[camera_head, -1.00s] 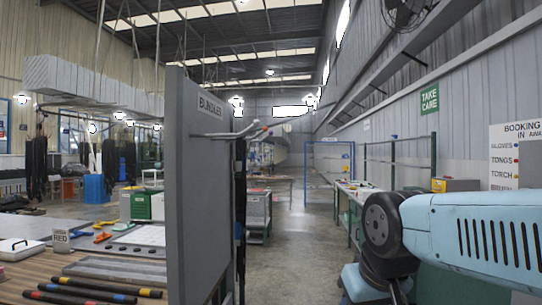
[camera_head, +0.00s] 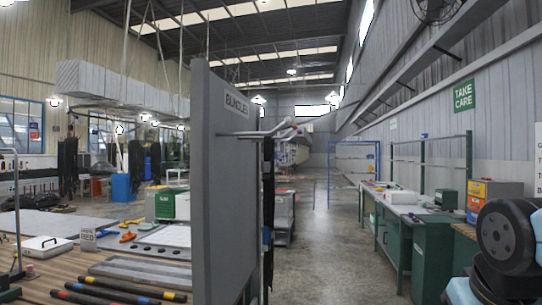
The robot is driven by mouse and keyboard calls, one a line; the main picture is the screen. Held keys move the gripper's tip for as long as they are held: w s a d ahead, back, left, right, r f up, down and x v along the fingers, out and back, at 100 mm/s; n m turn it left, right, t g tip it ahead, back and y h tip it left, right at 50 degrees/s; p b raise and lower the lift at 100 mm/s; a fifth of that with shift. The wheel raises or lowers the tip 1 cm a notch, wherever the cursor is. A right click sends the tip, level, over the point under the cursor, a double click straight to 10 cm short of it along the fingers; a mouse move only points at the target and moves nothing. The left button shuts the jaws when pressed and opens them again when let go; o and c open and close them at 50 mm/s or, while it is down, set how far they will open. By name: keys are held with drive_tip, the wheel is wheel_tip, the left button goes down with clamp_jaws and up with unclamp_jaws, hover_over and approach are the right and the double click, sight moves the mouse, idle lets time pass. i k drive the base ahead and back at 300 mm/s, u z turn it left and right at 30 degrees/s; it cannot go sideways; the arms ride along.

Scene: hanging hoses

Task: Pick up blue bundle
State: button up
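A grey upright panel (camera_head: 230,200) marked BUNDLES stands near the middle, seen at a steep angle. A dark hanging bundle (camera_head: 268,185) shows as a narrow strip beyond the panel's right edge; the panel hides most of that side. I cannot tell a blue bundle for sure. My gripper is not in view; only a light blue and black part of my arm shows at the lower right.
Green benches (camera_head: 405,225) line the right wall, with an orange and yellow box (camera_head: 490,195). The floor aisle (camera_head: 335,240) between is clear.

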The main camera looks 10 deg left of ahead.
sight(268, 167)
drive_tip(key=z, duration=0.05)
drive_tip(key=i, duration=1)
drive_tip(key=u, duration=0.05)
